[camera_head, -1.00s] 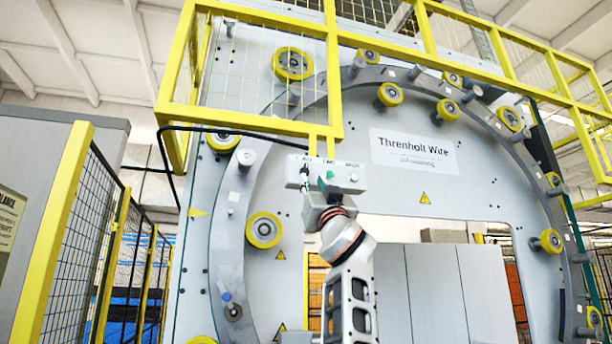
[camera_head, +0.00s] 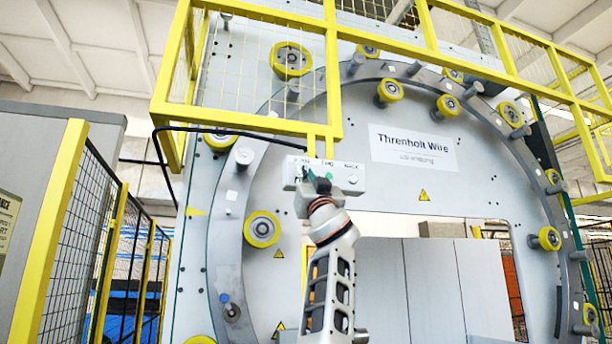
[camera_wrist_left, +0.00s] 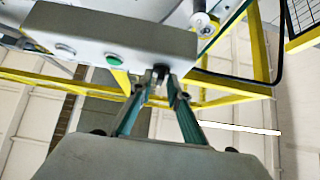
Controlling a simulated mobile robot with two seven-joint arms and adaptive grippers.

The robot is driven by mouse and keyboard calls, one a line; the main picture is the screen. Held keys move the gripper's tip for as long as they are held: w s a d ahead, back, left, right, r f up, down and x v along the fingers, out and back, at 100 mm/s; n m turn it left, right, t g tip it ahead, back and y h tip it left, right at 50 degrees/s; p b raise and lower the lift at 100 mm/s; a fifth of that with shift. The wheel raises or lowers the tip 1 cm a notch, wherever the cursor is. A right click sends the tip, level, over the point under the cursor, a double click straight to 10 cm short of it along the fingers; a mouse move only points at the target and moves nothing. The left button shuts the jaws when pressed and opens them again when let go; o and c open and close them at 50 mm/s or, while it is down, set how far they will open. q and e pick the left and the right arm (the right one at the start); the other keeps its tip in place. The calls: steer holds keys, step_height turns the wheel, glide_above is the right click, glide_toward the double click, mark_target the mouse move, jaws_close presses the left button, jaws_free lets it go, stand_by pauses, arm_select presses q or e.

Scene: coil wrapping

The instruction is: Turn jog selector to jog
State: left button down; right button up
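A pale control box (camera_head: 345,187) hangs on the front of the large ring machine, with a label strip above it too blurred to read surely. A green button (camera_wrist_left: 114,59) and a pale button (camera_wrist_left: 65,48) show on it in the left wrist view. A small black selector knob (camera_wrist_left: 160,72) stands at the box's end. My left gripper (camera_wrist_left: 162,82) points at the box, with its fingertips on either side of the knob; whether they touch it is unclear. In the head view the left gripper (camera_head: 308,188) covers the box's left part. My right gripper is not in view.
A yellow guard frame (camera_head: 240,122) hangs just above the box, and a black cable (camera_head: 230,131) runs beside it. Yellow rollers (camera_head: 262,229) line the ring. A mesh fence (camera_head: 90,235) stands at left.

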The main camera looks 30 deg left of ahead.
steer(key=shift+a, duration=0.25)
